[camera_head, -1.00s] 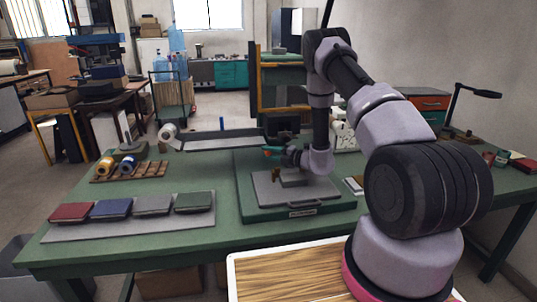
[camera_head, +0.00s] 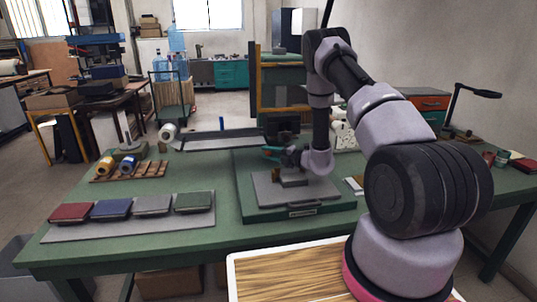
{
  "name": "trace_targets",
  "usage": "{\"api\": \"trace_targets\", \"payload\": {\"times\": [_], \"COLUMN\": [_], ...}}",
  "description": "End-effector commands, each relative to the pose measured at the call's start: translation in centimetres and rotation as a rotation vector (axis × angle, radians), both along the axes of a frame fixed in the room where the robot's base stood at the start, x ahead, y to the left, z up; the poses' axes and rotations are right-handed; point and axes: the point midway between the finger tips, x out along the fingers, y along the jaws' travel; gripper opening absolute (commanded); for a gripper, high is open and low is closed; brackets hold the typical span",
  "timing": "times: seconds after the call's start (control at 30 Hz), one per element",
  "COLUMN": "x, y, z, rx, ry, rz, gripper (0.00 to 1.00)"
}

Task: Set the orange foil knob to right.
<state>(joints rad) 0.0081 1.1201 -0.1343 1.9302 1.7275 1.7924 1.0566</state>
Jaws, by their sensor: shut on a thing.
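My gripper (camera_head: 283,155) is over the dark green press base (camera_head: 247,206) in the middle of the bench, reaching in from the right and pointing left. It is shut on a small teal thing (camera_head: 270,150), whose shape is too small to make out. A small orange-brown piece (camera_head: 275,175), which may be the orange foil knob, stands just below the gripper, at the left of a grey block (camera_head: 293,181) on the grey plate (camera_head: 300,195). I cannot tell whether the gripper touches it or which way it is set. An orange foil roll (camera_head: 105,166) lies on the wooden rack at the left.
Several coloured covers (camera_head: 153,205) lie on a grey mat at the front left. A blue roll (camera_head: 130,162) is beside the orange one. A long dark tray (camera_head: 220,140) runs along the back. Free green bench top (camera_head: 195,170) lies left of the press base.

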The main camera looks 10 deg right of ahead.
Motion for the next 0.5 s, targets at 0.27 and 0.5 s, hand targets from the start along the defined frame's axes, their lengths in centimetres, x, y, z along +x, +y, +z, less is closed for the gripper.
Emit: {"api": "trace_targets", "payload": {"times": [0.27,0.5], "x": [0.01,0.05], "y": [0.01,-0.72], "z": [0.04,0.04], "rx": [0.001,0.001], "ry": [-0.001,-0.001], "rz": [0.0,-0.002], "gripper": [0.0,0.0]}}
